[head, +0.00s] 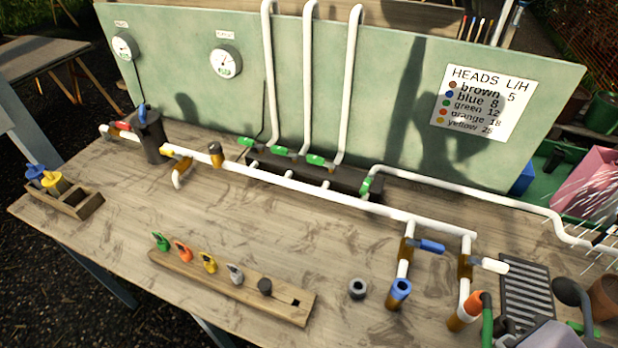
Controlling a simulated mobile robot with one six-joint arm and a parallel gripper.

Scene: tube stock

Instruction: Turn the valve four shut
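Four green-handled valves sit in a row at the foot of the green board, over a dark box. No numbers are readable on them. The first (246,142), second (280,150) and third (316,160) from the left have handles lying crosswise to their upright white pipes. The fourth green valve (366,187), at the right end, has its handle running roughly along its short pipe. That pipe bends into a long white pipe (460,188) going right. My gripper is not clearly in view; nothing visible touches the fourth valve.
A main white pipe (300,187) crosses the table in front of the green valves. Blue (432,246) and white (495,265) valve handles stand at front right. A wooden strip (210,277) with coloured pieces lies in front. The table between is mostly clear.

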